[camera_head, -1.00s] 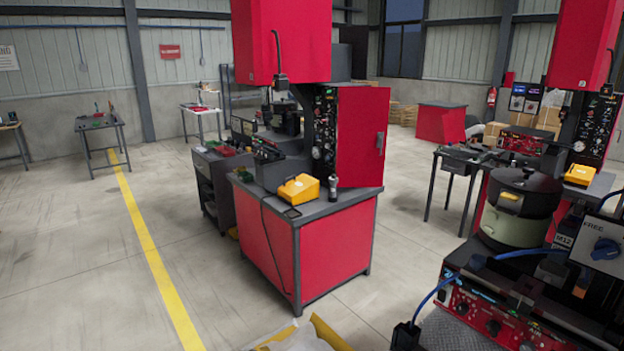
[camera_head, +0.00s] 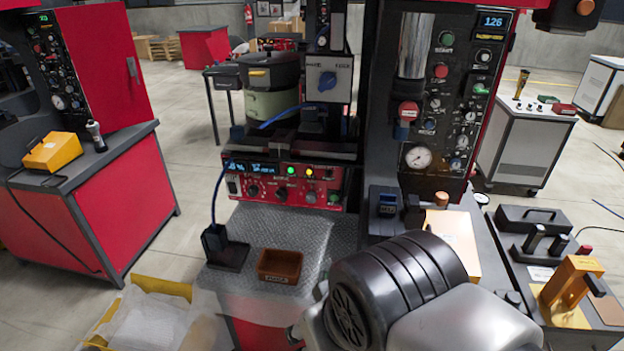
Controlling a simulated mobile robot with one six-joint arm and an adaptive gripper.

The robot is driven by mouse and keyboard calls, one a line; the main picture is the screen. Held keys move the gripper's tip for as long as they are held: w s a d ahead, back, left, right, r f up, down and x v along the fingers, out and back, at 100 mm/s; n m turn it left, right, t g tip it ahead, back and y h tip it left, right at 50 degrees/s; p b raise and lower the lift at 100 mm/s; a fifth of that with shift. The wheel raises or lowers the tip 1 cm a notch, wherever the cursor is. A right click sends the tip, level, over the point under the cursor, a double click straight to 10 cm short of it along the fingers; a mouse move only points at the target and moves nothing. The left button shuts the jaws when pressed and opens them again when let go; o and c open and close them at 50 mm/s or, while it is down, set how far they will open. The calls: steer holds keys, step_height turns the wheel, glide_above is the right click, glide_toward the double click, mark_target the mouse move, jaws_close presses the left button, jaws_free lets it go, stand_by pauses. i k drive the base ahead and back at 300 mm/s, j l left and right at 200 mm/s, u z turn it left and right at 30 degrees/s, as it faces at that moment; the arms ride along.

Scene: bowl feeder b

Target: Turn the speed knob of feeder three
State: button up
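A red control panel (camera_head: 284,187) with a lit blue display, small black knobs and green and yellow lamps sits at the back of the grey textured bench top in the head view. A round lidded bowl unit (camera_head: 270,88), dark above and pale green below, stands behind it. A light grey box (camera_head: 318,72) with a blue rotary knob (camera_head: 327,81) is mounted above the panel. The lettering is too small to tell which feeder or knob is number three. My arm reaches in from the bottom right; my gripper is not in view.
A brown bin (camera_head: 280,266) and a black block with a blue cable (camera_head: 222,245) stand on the bench top. A tall black panel (camera_head: 450,100) with gauges and buttons rises at right. A gold clamp fixture (camera_head: 572,285) lies at far right. Open floor shows at left.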

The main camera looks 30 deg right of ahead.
mark_target(252, 190)
steer(key=z, duration=0.2)
steer(key=i+l+u, duration=0.5)
steer(key=i+l, duration=0.25)
